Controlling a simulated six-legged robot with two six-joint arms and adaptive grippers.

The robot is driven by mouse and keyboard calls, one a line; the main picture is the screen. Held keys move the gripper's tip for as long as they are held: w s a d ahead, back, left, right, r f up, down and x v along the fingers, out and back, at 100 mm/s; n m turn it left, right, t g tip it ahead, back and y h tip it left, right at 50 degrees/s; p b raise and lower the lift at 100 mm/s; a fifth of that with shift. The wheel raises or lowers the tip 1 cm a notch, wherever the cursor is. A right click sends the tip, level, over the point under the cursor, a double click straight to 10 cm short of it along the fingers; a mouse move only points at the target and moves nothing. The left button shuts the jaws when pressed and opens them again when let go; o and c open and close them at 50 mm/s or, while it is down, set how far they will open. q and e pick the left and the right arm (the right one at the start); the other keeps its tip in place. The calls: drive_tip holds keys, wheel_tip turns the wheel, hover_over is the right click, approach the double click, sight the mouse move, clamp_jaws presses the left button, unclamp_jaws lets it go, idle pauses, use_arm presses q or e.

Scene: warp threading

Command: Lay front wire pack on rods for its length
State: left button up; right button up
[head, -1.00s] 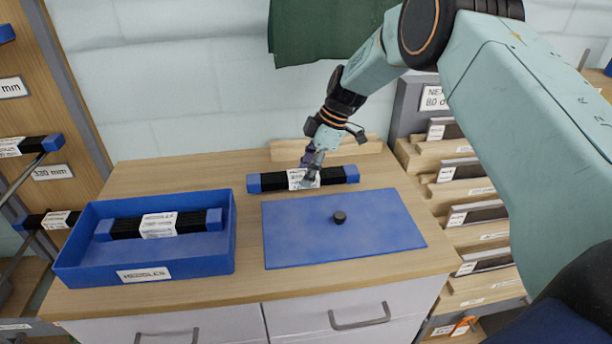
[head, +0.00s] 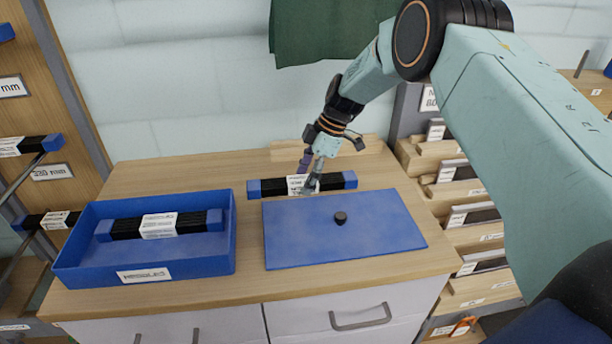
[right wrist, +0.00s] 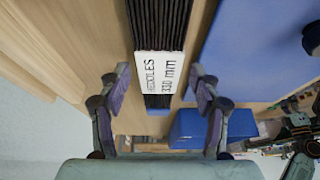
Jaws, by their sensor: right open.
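A black wire pack (head: 272,187) with blue ends and a white label lies on the wooden tabletop, just behind the blue mat. My right gripper (head: 308,189) is at the middle of this pack. In the right wrist view the label reads HEDDLES 330 mm (right wrist: 158,82), and the open fingers (right wrist: 160,85) stand on either side of the pack, apart from it. A second pack (head: 130,229) lies in the blue tray. Rods (head: 22,185) on the rack at the left carry similar packs. My left gripper is not in view.
The blue tray (head: 75,272) stands on the left of the tabletop. The blue mat (head: 375,240) has a small dark knob (head: 340,217) on it. Wooden shelves (head: 470,190) with labelled parts stand at the right. The tabletop's front strip is clear.

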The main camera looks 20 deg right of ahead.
drive_tip(key=v, duration=1.1)
drive_tip(key=shift+s+d+r, duration=0.15)
drive_tip(key=shift+d+r, duration=0.05)
drive_tip(key=shift+r, duration=0.2)
drive_tip(key=shift+s+r, duration=0.15)
drive_tip(key=shift+r, duration=0.05)
drive_tip(key=shift+c, duration=1.2)
